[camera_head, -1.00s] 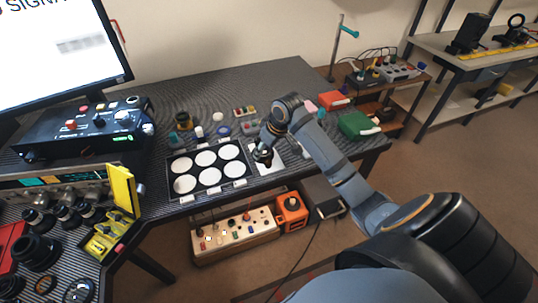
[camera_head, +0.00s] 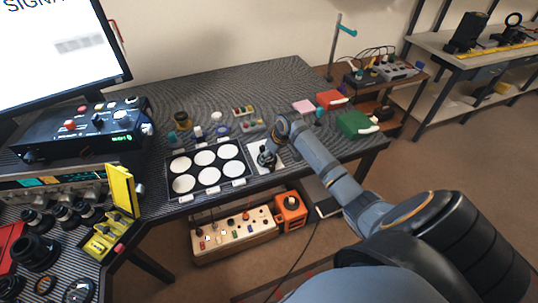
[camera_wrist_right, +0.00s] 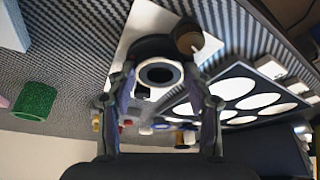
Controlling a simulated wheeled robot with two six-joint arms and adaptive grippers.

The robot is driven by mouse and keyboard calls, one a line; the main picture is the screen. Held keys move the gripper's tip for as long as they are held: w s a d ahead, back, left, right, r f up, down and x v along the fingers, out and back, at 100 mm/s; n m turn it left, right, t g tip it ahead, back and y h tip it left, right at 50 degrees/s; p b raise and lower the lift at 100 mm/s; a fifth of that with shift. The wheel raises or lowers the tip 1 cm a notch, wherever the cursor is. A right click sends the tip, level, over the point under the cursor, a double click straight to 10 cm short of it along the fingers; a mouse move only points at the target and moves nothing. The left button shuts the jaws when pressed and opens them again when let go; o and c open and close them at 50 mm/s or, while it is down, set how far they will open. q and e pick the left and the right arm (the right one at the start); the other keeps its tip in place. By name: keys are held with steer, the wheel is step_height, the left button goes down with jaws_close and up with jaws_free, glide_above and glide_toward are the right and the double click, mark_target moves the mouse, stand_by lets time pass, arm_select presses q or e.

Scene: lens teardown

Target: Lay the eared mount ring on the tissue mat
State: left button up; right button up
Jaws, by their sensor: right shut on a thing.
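My right gripper (camera_head: 267,160) is low over the white mat (camera_head: 258,169) beside the black tray. In the right wrist view its two fingers (camera_wrist_right: 160,98) are shut around a pale ring with a dark opening (camera_wrist_right: 159,73), which looks like the mount ring. A larger dark body lies just beyond this ring; I cannot tell whether they are joined. A brown round piece (camera_wrist_right: 188,40) shows beside it. The white mat (camera_wrist_right: 142,22) spreads beneath and beyond. Whether the ring touches the mat is unclear. My left gripper is out of view.
The black tray (camera_head: 210,199) with several white round pads lies left of the mat. Small jars and a blue ring (camera_head: 221,129) stand behind the tray. The bench's back middle is clear.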

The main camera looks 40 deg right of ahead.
steer(key=shift+f, duration=0.1)
steer(key=o, duration=1.2)
steer(key=shift+c, duration=0.2)
steer(key=v, duration=1.2)
steer(key=shift+p, duration=0.45)
